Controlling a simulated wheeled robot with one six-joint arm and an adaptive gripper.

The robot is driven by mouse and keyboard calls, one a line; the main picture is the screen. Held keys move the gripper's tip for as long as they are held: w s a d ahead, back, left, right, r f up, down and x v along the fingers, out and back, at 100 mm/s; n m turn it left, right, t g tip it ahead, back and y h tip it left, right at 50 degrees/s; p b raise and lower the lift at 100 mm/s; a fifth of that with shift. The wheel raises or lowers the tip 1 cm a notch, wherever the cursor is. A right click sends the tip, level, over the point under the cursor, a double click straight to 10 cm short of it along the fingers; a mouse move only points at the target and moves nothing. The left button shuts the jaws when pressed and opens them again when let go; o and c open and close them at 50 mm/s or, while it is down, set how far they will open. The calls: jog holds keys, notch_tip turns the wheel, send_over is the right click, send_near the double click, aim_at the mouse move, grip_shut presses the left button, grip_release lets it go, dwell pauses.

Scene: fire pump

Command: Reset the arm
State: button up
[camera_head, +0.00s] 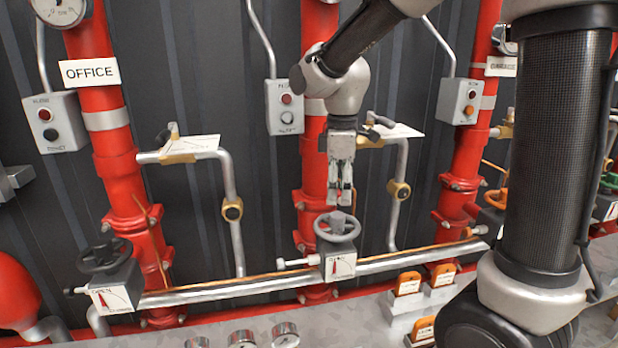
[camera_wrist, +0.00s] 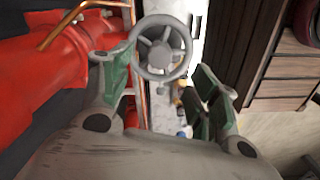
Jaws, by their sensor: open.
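My gripper (camera_head: 341,196) hangs fingers-down in front of the middle red pipe (camera_head: 314,180). It is open and empty. A grey handwheel (camera_head: 338,228) on a valve box sits just below the fingertips. In the wrist view my gripper (camera_wrist: 168,90) shows with its green-padded fingers apart, and the grey handwheel (camera_wrist: 161,47) lies between and beyond them. A gap seems to separate the fingers from the wheel, though its size is hard to tell. My arm reaches in from the upper right of the head view.
A dark handwheel (camera_head: 104,256) stands at the left, by the red pipe labelled OFFICE (camera_head: 90,72). A silver horizontal pipe (camera_head: 240,287) runs below. Button boxes (camera_head: 284,107) hang on the wall. Orange-tagged blocks (camera_head: 408,283) and gauges (camera_head: 285,334) sit along the front.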

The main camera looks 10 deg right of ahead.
jog(key=shift+m, duration=0.6)
jog(key=s+m, duration=0.1)
jog(key=s+d+f+m, duration=0.1)
jog(key=m, duration=0.1)
jog(key=shift+s+d+f, duration=0.1)
jog(key=shift+s, duration=0.25)
jog(key=s+d+r+m+t, duration=0.2)
jog(key=s+d+r+m, duration=0.1)
jog(key=s+d+m, duration=0.2)
jog(key=s+d+r+m+t, duration=0.2)
jog(key=s+d+r+m, duration=0.2)
jog(key=s+d, duration=0.4)
jog(key=s+m, duration=0.1)
jog(key=s, duration=0.2)
jog(key=shift+s+d+r, duration=0.15)
jog(key=shift+d+r, duration=0.05)
jog(key=shift+d, duration=0.15)
